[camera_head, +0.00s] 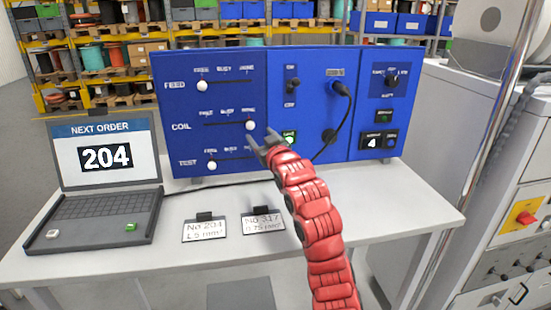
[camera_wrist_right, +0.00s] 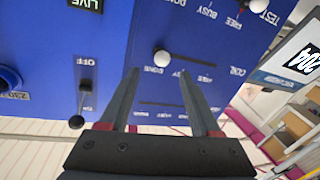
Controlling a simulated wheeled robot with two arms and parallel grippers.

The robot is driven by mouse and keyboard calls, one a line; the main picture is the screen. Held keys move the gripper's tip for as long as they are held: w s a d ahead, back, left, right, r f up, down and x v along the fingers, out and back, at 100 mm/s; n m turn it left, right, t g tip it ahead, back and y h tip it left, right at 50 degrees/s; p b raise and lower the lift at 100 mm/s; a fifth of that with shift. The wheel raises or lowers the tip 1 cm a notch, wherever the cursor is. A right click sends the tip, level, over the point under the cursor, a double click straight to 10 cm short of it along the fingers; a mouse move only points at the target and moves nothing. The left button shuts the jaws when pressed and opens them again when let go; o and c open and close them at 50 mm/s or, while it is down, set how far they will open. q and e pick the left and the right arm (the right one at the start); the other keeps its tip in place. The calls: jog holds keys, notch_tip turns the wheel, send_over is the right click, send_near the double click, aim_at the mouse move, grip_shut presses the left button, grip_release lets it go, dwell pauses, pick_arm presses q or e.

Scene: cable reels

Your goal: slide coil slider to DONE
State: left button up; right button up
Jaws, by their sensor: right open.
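The coil slider's white knob (camera_head: 250,125) is at the right end of its slot, by the DONE mark, on the blue panel (camera_head: 215,140). My right gripper (camera_head: 264,140) is just below and right of it in the head view. In the right wrist view the coil knob (camera_wrist_right: 162,58) shows beyond the open fingertips (camera_wrist_right: 159,74), in the gap between them, with the DONE label beside it. Nothing is held, and I cannot tell whether a finger touches the knob. My left gripper is not in view.
The feed knob (camera_head: 202,86) and test knob (camera_head: 211,165) sit at the left of their slots. A black cable (camera_head: 339,120) hangs from the panel's right side. A laptop (camera_head: 106,180) showing 204 and two cards (camera_head: 205,231) lie on the white table (camera_head: 375,205).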

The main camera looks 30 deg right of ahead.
jog(key=s+b, duration=0.2)
jog(key=s, duration=0.8)
jog(key=shift+s+a+b, duration=0.35)
jog(key=shift+s+b, duration=0.05)
